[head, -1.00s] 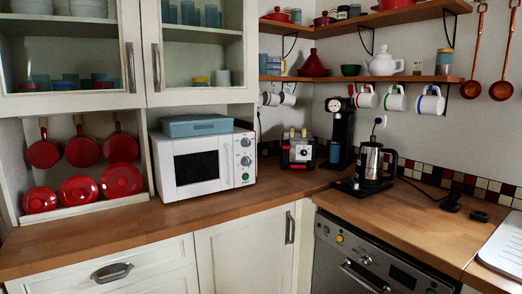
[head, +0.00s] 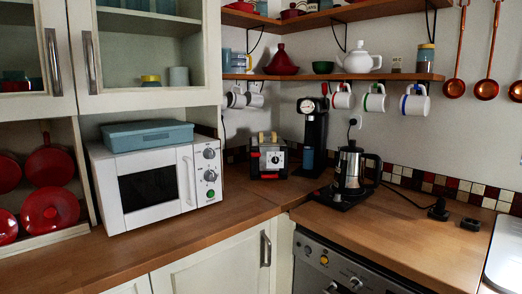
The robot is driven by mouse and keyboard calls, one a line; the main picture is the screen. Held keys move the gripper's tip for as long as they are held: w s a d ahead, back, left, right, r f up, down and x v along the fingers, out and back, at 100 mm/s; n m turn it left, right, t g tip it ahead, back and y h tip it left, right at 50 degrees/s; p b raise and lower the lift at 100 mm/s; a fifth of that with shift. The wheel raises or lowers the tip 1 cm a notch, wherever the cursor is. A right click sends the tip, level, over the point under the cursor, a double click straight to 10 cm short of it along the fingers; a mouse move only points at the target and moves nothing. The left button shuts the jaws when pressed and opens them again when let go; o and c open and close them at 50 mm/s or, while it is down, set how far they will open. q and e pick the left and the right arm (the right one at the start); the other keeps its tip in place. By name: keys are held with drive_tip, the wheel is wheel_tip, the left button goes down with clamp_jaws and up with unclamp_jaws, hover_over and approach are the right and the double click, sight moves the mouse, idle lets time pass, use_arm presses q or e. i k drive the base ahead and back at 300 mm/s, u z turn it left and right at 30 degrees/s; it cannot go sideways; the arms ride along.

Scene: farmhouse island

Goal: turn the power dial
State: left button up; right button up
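The white microwave (head: 152,186) stands on the wooden counter at the left, its dark door window facing me. Its right-hand panel carries an upper round grey dial (head: 208,153) and a lower round grey dial (head: 210,175). A small green mark (head: 211,193) shows below them. The labels are too small to read, so I cannot tell which dial is for power. Neither of my grippers is in view.
A blue-grey box (head: 147,135) lies on top of the microwave. A toaster (head: 269,158), a coffee machine (head: 312,140) and a metal kettle (head: 350,170) stand to its right. Red pans (head: 50,207) hang at its left. The counter (head: 190,236) in front of it is clear.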

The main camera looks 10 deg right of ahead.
sight(208, 152)
drive_tip(key=u, duration=0.2)
drive_tip(key=i, duration=1.25)
drive_tip(key=u, duration=0.55)
